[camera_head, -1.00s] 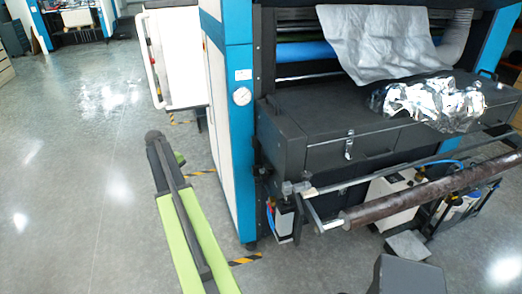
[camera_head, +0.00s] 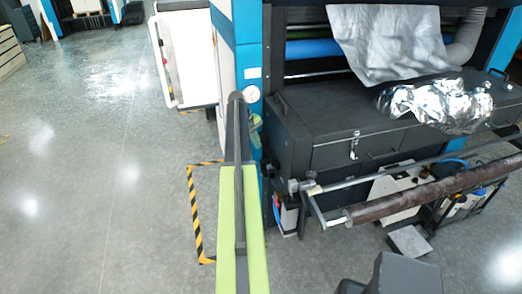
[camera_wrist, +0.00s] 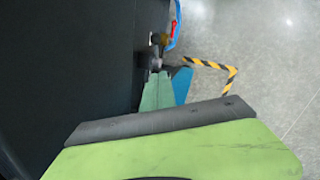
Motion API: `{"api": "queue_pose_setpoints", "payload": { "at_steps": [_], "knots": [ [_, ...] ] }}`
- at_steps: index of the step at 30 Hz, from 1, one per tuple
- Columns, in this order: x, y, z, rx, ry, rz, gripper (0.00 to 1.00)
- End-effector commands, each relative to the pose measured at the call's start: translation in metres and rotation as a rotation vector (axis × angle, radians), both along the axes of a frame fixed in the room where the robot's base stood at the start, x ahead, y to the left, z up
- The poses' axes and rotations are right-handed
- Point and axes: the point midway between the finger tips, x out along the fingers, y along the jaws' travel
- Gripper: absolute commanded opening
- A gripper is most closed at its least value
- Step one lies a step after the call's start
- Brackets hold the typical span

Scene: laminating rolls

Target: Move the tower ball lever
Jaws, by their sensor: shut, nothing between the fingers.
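In the wrist view, a small red lever-like part (camera_wrist: 173,29) shows at the top, beside a brass-coloured fitting (camera_wrist: 156,40) and a blue hose. It looks like the ball lever, but it is small and I cannot be sure. My gripper (camera_wrist: 158,76) is shut and empty, its narrow green tip pointing up the picture toward these fittings. I cannot tell whether it touches them. In the head view, my gripper (camera_head: 256,128) is partly hidden behind my arm, in front of the blue tower (camera_head: 236,35). I cannot make out the lever there.
A pressure gauge (camera_head: 251,95) sits on the tower. The dark machine cabinet (camera_head: 330,130) stands to the right, with a brown roll (camera_head: 430,190) on bars in front. Yellow-black floor tape (camera_head: 194,215) lies left of my arm. Open floor (camera_head: 90,200) extends left.

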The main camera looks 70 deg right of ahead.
Motion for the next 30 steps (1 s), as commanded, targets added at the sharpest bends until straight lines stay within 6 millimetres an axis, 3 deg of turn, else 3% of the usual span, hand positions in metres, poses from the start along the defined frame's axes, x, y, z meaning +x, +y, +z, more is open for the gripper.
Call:
{"api": "queue_pose_setpoints", "payload": {
  "at_steps": [1, 13, 20, 29, 30],
  "knots": [
    [-0.002, -0.001, -0.014, 0.0, 0.0, -0.001, 0.0],
    [-0.025, -0.014, -0.095, 0.0, 0.0, 0.0, 0.0],
    [-0.054, -0.004, -0.106, 0.0, -0.001, 0.0, 0.0],
    [-0.056, -0.004, -0.104, 0.0, -0.001, 0.001, 0.0],
    [-0.056, -0.012, -0.104, 0.0, -0.001, 0.001, 0.0]
  ]
}}
